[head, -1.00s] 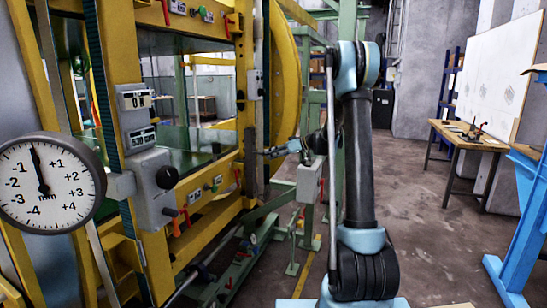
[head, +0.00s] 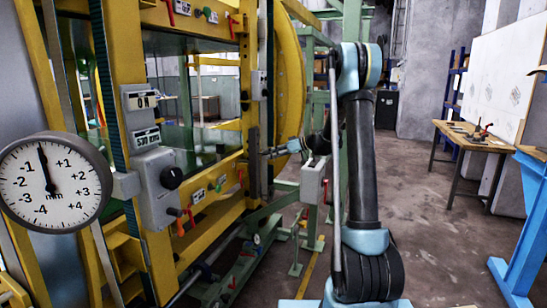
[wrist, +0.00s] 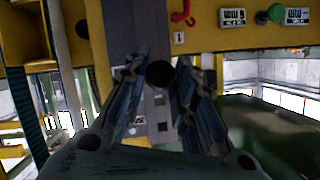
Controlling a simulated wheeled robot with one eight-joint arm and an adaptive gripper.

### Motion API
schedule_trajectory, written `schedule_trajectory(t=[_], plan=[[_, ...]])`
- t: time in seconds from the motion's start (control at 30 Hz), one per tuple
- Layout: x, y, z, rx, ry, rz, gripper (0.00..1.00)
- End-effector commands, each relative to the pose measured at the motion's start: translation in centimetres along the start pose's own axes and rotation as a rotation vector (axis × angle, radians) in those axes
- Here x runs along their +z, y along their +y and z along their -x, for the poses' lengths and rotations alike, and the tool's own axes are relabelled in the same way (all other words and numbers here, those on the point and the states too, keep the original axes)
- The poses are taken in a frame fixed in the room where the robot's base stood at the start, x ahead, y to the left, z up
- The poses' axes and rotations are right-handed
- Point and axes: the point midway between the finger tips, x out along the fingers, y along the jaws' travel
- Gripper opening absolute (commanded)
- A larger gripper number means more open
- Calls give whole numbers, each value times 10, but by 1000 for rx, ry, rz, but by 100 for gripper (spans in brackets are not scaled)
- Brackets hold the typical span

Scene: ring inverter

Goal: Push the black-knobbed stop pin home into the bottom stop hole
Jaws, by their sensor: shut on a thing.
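The black knob of the stop pin (wrist: 160,74) shows in the wrist view between the fingertips of my gripper (wrist: 160,66). The fingers are shut on it from both sides. The knob faces the camera and hides the pin's shaft. A grey upright strip (wrist: 158,110) with small dark marks lies behind it. I cannot tell how deep the pin sits, or make out the bottom stop hole. In the head view my gripper (head: 270,153) is small, at the grey-and-yellow post of the machine (head: 247,90); the pin is too small to tell there.
A yellow frame with a round dial (head: 50,182) and a grey control box with a black knob (head: 158,185) stands at the left. A small grey box (head: 313,180) is on a stand below my forearm. A workbench (head: 470,135) stands at the right; the floor between is clear.

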Motion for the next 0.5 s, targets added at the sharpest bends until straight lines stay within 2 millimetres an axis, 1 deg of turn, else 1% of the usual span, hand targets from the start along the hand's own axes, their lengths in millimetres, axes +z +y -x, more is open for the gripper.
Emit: schedule_trajectory(t=[0.5], plan=[[-4, 0, -10, 0, 0, 0, 0]])
